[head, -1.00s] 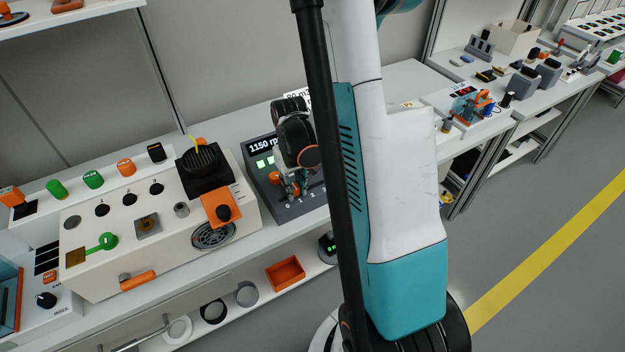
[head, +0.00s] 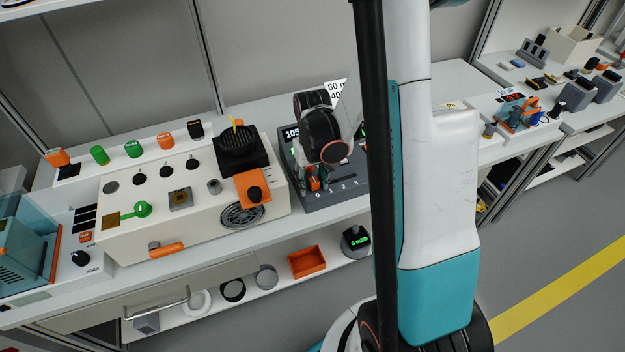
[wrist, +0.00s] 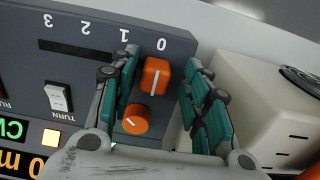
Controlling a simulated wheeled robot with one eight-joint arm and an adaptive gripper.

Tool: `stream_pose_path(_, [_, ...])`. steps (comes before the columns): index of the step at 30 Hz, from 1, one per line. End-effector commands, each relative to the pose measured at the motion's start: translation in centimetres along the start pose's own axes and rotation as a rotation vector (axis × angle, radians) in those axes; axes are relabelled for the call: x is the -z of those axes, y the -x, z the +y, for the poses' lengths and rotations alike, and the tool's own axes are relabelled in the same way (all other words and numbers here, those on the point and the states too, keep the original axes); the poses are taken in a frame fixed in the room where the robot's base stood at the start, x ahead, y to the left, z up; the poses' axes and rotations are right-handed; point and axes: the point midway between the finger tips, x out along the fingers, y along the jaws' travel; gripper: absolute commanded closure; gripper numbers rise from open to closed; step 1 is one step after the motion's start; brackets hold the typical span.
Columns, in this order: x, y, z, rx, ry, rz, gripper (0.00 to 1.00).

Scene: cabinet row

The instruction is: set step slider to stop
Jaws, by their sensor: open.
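The step slider is an orange handle (wrist: 156,75) at the 0 end of a dark slot marked 0 to 3 on a grey panel (wrist: 30,58). In the wrist view my gripper (wrist: 160,62) is open, one finger on each side of the handle. I cannot tell whether either finger touches it. An orange round knob (wrist: 135,120) lies just below the handle. In the head view my gripper (head: 312,172) is over the left part of the grey panel (head: 335,199) and hides most of the controls. No "stop" label is readable.
A white rocker switch (wrist: 58,97) marked TURN is on the same panel. A cream console (head: 120,235) with knobs and an orange block (head: 253,188) stands close on the left. An orange bin (head: 307,262) is on the shelf below.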

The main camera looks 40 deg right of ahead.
Motion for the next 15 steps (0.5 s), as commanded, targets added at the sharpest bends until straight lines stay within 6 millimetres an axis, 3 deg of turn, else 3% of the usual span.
stream_pose_path(7, [0.0, 1.5, 0.0, -0.001, 0.000, 0.000, 0.57])
stream_pose_path(15, [-0.1, 5.9, 0.0, 0.000, 0.000, 0.000, 0.57])
